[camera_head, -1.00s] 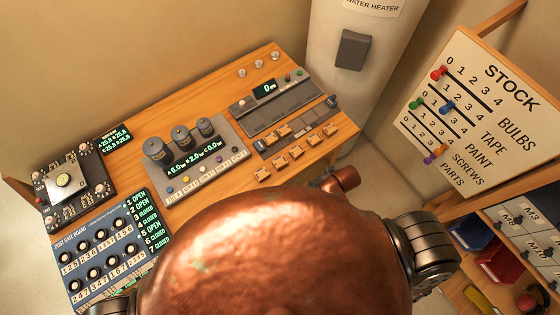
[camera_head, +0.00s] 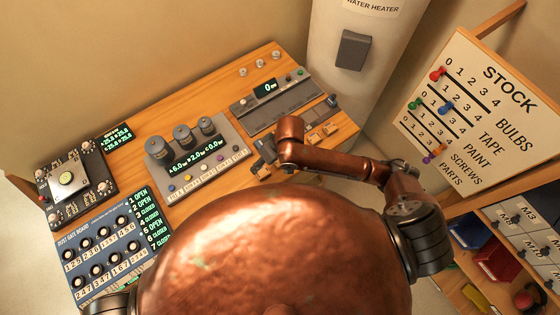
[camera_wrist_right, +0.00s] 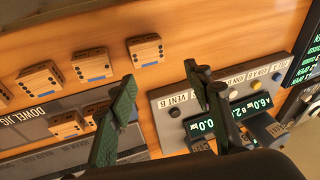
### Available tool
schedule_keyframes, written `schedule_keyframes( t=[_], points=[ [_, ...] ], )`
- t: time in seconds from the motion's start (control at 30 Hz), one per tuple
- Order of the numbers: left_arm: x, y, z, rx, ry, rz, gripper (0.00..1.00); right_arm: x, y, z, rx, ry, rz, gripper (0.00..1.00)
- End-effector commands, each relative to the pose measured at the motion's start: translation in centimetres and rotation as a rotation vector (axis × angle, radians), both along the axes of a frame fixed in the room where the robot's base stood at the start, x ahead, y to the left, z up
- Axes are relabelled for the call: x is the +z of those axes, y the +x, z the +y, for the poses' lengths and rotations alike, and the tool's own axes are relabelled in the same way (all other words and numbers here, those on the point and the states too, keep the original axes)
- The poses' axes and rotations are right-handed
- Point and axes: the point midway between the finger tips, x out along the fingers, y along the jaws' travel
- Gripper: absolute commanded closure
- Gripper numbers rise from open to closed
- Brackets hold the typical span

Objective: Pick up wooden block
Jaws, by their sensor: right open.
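Several small wooden blocks with dark dots lie on the workbench. In the head view two show, a wooden block (camera_head: 331,128) and another (camera_head: 314,137); my right arm hides the others. In the right wrist view the nearest wooden block (camera_wrist_right: 145,51) lies just beyond the fingertips, towards the left finger. A second block (camera_wrist_right: 92,66) and a third (camera_wrist_right: 41,80) line up to its left. My right gripper (camera_head: 262,159) is open and empty over the bench, and its two green-black fingers show apart in the wrist view (camera_wrist_right: 159,76). My left gripper is out of view.
The grey valve console (camera_head: 200,160) with knobs stands left of my right gripper; the grey dowel jig panel (camera_head: 270,104) lies behind. Blue dust gate board (camera_head: 100,250) and a dark dial board (camera_head: 75,187) fill the bench's left. A stock board (camera_head: 485,110) stands right.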

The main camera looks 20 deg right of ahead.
Motion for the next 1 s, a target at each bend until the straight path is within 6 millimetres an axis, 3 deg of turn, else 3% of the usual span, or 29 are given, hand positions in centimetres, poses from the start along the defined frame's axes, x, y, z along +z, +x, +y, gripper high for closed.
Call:
schedule_keyframes(
  t=[0.4,0.57,1.0],
  points=[
    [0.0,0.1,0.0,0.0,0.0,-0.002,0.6,0.4,2.8,-6.5,-0.141,-0.307,0.136,0.54],
    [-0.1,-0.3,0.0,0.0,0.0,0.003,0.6,-0.4,2.9,-7.2,-0.162,-0.327,0.147,0.54],
    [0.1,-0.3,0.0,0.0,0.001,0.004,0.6,-5.8,2.9,-7.2,-0.16,-0.324,0.146,0.54]
  ],
)
